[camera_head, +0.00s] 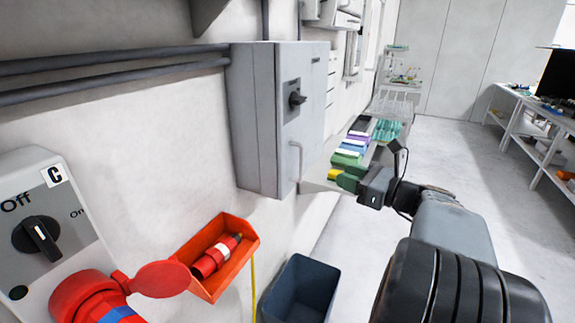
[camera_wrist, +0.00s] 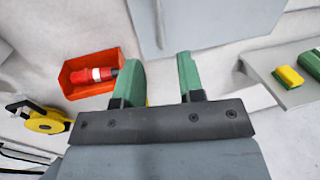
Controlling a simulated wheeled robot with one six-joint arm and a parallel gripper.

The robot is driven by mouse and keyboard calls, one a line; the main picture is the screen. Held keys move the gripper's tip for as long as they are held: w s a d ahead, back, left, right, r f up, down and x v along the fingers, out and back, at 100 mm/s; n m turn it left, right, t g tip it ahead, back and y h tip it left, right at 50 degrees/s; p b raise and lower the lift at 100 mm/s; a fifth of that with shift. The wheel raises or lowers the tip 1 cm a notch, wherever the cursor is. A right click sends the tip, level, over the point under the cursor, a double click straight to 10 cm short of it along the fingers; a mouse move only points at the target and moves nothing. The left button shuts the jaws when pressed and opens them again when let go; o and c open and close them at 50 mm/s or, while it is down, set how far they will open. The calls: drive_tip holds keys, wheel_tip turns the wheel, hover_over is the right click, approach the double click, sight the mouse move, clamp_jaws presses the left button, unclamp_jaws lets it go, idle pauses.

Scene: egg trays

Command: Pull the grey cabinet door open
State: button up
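The grey cabinet (camera_head: 255,120) hangs on the wall left of centre in the head view. Its door (camera_head: 310,110) faces right and looks closed, with a black rotary switch (camera_head: 297,98) and a slim vertical handle (camera_head: 297,160) near its lower edge. My gripper (camera_head: 346,182) is to the right of the handle and apart from it. In the wrist view the two green fingers of my gripper (camera_wrist: 160,75) stand apart with nothing between them. The cabinet door (camera_wrist: 215,22) fills the top there, and its handle (camera_wrist: 159,22) shows beyond the gap between the fingers.
An orange-red bin (camera_head: 218,250) with a red plug is on the wall below the cabinet. A dark blue bin (camera_head: 302,290) stands below. A switch box (camera_head: 45,235) is at left. A shelf with coloured items (camera_head: 350,155) lies behind my gripper. The floor at right is open.

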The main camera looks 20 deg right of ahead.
sight(301, 177)
drive_tip(key=shift+m, duration=0.3)
drive_tip(key=p+x, duration=0.1)
drive_tip(key=x, duration=1.2)
drive_tip(key=shift+w+a+p, duration=0.2)
drive_tip(key=shift+w+p, duration=0.05)
drive_tip(key=shift+p, duration=0.15)
clamp_jaws()
